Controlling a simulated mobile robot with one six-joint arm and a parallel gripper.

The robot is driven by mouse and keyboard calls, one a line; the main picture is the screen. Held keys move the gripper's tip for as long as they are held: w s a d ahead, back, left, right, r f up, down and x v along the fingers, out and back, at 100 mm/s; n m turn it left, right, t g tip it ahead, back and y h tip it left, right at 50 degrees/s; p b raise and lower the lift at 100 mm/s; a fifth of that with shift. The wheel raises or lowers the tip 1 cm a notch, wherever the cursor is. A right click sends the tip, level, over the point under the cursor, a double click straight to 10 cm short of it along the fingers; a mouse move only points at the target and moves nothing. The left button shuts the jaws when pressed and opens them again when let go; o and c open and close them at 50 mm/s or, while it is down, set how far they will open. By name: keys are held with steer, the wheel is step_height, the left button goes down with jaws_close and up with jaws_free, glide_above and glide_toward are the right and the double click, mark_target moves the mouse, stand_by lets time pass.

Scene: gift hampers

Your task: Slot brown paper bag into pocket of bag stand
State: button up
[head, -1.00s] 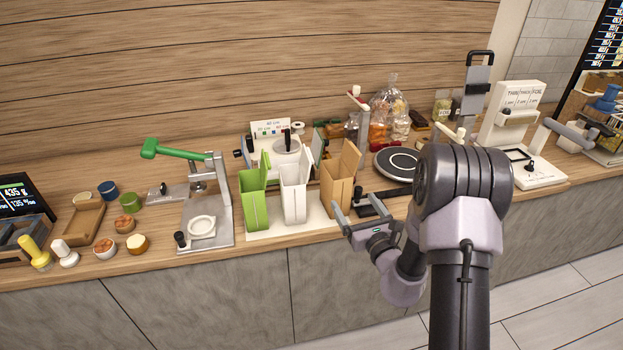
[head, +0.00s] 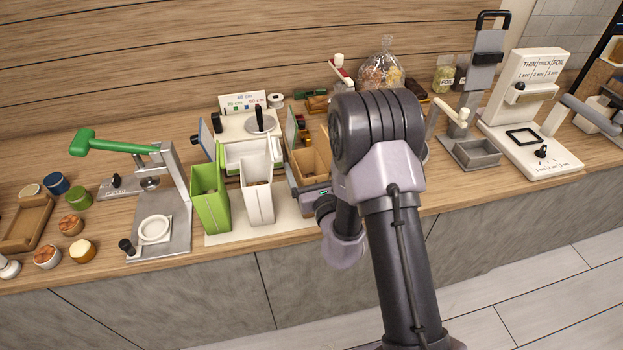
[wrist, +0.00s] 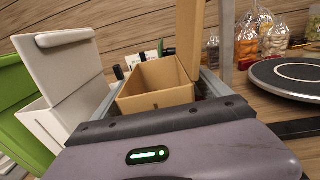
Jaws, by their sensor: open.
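The brown paper bag (head: 314,162) stands upright and open-topped, to the right of a white bag (head: 257,190) and a green bag (head: 210,198). It also shows in the wrist view (wrist: 158,100), with a tall back flap. My gripper (head: 310,184) is open, its fingers on either side of the brown bag; I cannot tell whether they touch it. A grey stand (head: 483,75) with a black handle and a low open pocket (head: 476,153) is farther right; it seems to be the bag stand. My arm partly hides the brown bag in the head view.
A lever press (head: 172,190) with a green handle stands at the left. A white sealer-like machine (head: 530,100) is right of the grey stand. A round black plate (wrist: 290,78) lies right of the bag. Filled clear bags (head: 382,72) stand behind. The floor in front is clear.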

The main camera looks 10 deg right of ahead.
steer(key=shift+s+r, duration=0.1)
steer(key=shift+s, duration=0.2)
steer(key=shift+c, duration=0.9)
jaws_close()
